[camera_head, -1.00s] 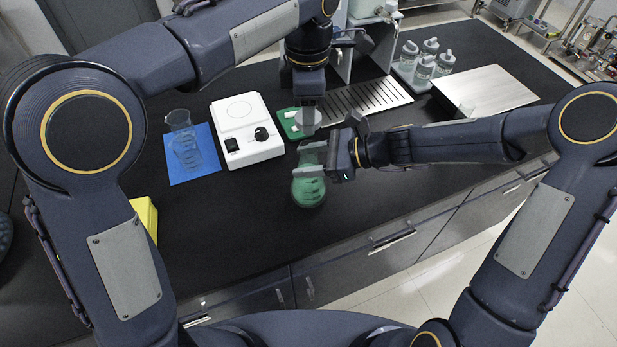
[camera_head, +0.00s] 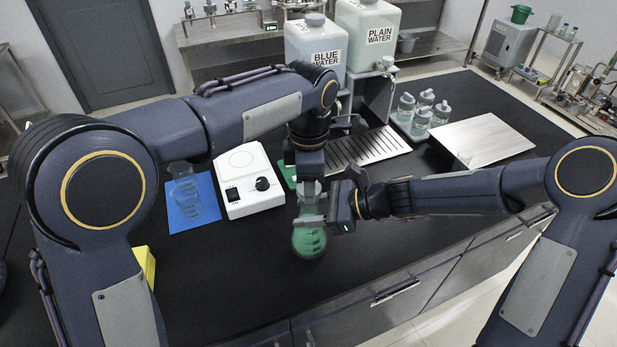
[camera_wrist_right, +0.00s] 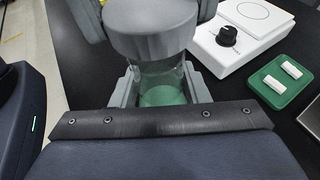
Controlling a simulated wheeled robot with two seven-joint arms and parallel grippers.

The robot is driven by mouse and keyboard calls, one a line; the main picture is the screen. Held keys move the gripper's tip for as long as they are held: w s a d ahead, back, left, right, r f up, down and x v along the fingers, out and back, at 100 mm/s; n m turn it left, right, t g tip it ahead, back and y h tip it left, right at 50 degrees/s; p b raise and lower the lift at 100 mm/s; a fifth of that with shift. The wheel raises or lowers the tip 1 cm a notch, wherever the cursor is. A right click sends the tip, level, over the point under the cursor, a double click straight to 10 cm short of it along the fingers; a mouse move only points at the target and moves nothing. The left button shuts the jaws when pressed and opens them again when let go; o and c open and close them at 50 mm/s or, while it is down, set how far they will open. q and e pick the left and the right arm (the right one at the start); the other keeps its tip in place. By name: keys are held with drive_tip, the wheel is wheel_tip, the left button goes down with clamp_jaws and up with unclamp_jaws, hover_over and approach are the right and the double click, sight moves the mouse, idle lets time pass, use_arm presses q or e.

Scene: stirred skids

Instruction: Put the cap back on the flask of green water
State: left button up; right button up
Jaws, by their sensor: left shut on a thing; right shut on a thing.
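The flask of green water (camera_head: 308,243) is held above the black bench, about upright. My right gripper (camera_head: 314,218) is shut on its neck; in the right wrist view its fingers flank the clear neck (camera_wrist_right: 160,74), with green water (camera_wrist_right: 163,96) below. My left gripper (camera_head: 309,184) is above the flask, pointing down and shut on the grey cap (camera_wrist_right: 152,36). The cap is lined up over the flask mouth and hides the rim. I cannot tell whether it touches or is seated.
A white stirrer (camera_head: 245,180) and a blue mat (camera_head: 205,207) with a glass beaker (camera_head: 184,188) are at left. A green tray (camera_wrist_right: 262,88) holds two white bars. Behind are a slotted drain plate (camera_head: 372,148), water containers (camera_head: 316,55) and several bottles (camera_head: 421,118). The front bench is clear.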

use_arm(q)
drive_tip(key=shift+f, duration=0.15)
drive_tip(key=shift+f, duration=0.75)
drive_tip(key=shift+f, duration=0.6)
idle(0.3)
use_arm(e)
clamp_jaws()
